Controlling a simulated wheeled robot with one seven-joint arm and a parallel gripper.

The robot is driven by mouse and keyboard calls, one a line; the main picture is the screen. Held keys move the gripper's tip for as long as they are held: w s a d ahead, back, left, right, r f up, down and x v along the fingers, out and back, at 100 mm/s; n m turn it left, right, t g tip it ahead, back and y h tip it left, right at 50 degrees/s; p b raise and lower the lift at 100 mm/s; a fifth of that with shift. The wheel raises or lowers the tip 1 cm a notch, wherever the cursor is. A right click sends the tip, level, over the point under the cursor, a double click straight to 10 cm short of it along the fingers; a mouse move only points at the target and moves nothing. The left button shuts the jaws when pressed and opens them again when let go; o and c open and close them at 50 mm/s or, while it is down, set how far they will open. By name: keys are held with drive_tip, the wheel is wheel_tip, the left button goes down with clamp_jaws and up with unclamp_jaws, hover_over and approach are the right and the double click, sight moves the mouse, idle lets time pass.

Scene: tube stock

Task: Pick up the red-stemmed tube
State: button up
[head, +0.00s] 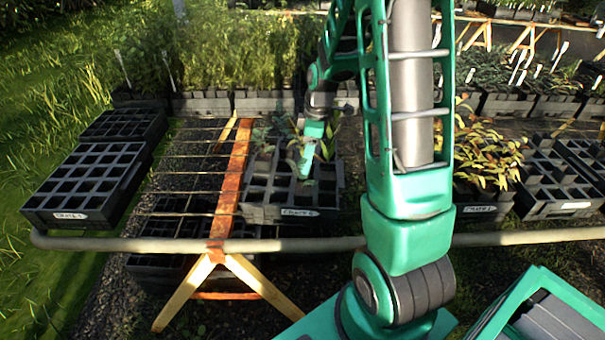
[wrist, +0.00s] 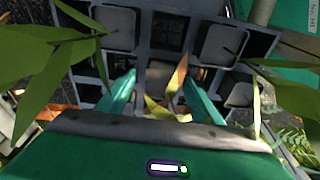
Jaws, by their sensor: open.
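My gripper (head: 306,168) points down into the black cell tray (head: 262,214) at the centre of the bench. In the wrist view my gripper (wrist: 161,82) is open, its two green fingers apart among the tray's cells. Between and just before them is a small plant (wrist: 177,78) with orange and yellow-green leaves, beside a greyish tube top (wrist: 159,72). The fingers do not visibly grip it. I cannot make out a red stem; the stem base is hidden by leaves and the gripper body.
Long green leaves (wrist: 40,65) hang close to the camera at the wrist view's left. Empty trays (head: 85,180) lie at the bench's left. A yellow-leaved plant tray (head: 480,160) stands right of my arm. A metal rail (head: 130,244) runs along the front.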

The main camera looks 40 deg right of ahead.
clamp_jaws()
drive_tip(key=shift+r, duration=0.1)
